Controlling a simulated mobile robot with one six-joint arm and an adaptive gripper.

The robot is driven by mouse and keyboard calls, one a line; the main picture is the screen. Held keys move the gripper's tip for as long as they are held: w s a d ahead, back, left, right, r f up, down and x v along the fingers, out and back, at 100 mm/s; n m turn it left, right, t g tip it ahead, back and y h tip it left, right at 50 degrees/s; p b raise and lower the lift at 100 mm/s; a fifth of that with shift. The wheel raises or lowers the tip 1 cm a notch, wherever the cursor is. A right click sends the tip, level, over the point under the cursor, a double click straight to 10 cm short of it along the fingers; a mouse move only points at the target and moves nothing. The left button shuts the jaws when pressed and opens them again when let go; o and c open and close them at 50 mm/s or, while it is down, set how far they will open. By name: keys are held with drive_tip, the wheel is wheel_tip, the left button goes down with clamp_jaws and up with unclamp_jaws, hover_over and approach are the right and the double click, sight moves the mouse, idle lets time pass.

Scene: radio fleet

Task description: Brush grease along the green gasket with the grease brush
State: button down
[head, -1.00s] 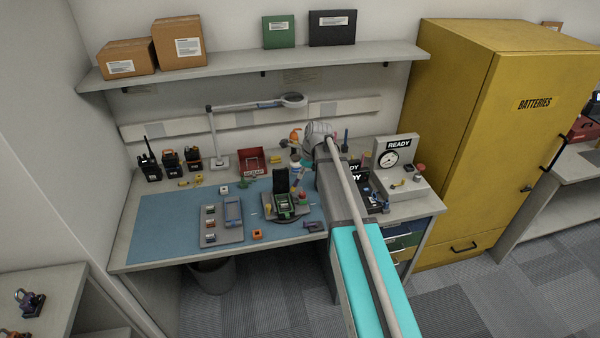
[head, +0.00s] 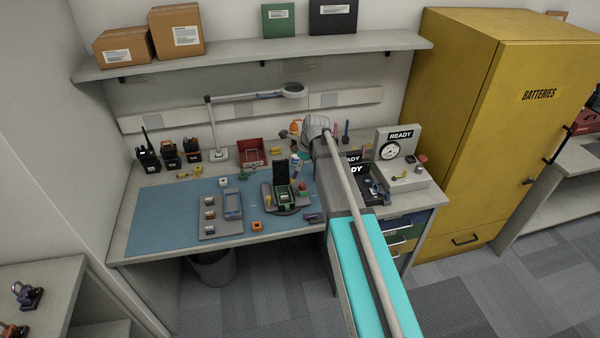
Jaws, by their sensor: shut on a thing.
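An open radio case (head: 284,197) lies on a dark round stand on the blue mat, its dark lid standing up behind it. Green shows inside the case, where the green gasket is; its outline is too small to follow. My arm reaches over the right part of the bench, and its grey wrist is behind and right of the case. My gripper's fingers are hidden behind the wrist. I cannot make out the grease brush.
A grey tray (head: 220,229) with small parts sits left of the case. A red bin (head: 250,152), a magnifier lamp (head: 213,130) and several radios stand behind. A gauge box (head: 399,150) and black READY boxes are at right. The mat's left side is clear.

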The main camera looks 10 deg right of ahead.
drive_tip(key=shift+s+a+f+m+b, duration=0.15)
drive_tip(key=shift+f+m+b, duration=0.2)
drive_tip(key=shift+f+m, duration=0.2)
drive_tip(key=shift+s+f+m+b, duration=0.15)
drive_tip(key=shift+f+m+b, duration=0.2)
drive_tip(key=shift+f+m, duration=0.15)
drive_tip(key=shift+f, duration=0.1)
drive_tip(key=shift+f+b, duration=2.85)
drive_tip(key=shift+b, duration=0.15)
drive_tip(key=shift+a+f+b, duration=0.1)
drive_tip(key=shift+f+b, duration=0.75)
drive_tip(key=shift+b, duration=0.05)
drive_tip(key=shift+w, duration=1.7)
drive_tip(key=shift+w, duration=1.65)
drive_tip(key=shift+s, duration=0.15)
